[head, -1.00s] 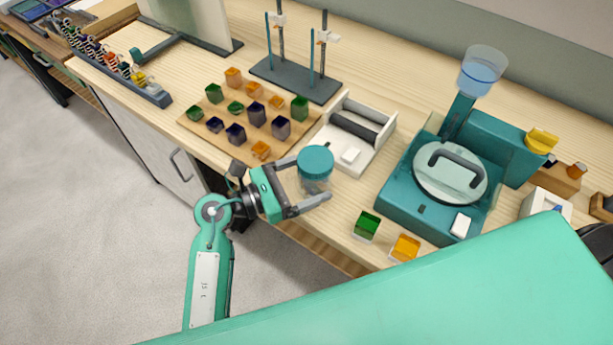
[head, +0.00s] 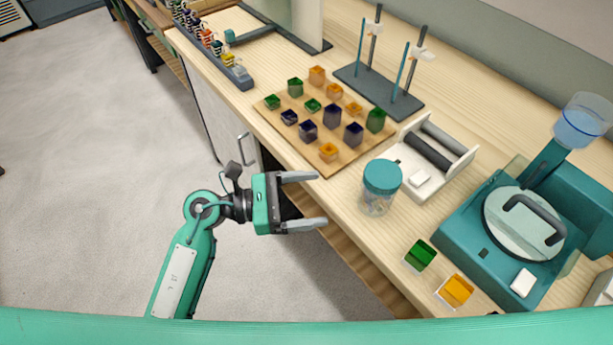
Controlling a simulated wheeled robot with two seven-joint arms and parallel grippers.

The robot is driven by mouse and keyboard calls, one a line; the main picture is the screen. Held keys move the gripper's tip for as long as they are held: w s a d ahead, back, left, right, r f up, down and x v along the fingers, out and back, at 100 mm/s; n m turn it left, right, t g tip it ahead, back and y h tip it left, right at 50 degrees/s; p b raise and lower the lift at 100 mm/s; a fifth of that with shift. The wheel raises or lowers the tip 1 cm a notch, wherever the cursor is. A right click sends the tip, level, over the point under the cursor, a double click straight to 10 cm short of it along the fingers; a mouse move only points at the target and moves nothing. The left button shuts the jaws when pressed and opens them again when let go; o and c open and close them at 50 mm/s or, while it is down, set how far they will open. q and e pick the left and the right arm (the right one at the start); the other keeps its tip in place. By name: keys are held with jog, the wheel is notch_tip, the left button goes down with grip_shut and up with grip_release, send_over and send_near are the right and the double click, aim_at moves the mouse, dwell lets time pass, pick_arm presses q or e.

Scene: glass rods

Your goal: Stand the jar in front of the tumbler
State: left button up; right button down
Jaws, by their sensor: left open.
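The jar (head: 378,203), clear with a teal lid, stands upright on the wooden bench near its front edge. A white frame with dark rollers (head: 431,155), which looks like the tumbler, sits just behind the jar and to its right. A narrow gap seems to lie between them. My left gripper (head: 310,201) is open and empty, left of the jar and apart from it, with its fingers pointing toward it at the bench's front edge. My right gripper is not in view.
A wooden board (head: 343,158) with several coloured glass blocks lies left of the jar. A green block (head: 420,255) and an orange block (head: 456,290) sit to its right near the front edge. A teal machine (head: 470,245) stands at right. A rod stand (head: 375,95) is behind.

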pick_arm(q)
jog(key=shift+a, duration=0.1)
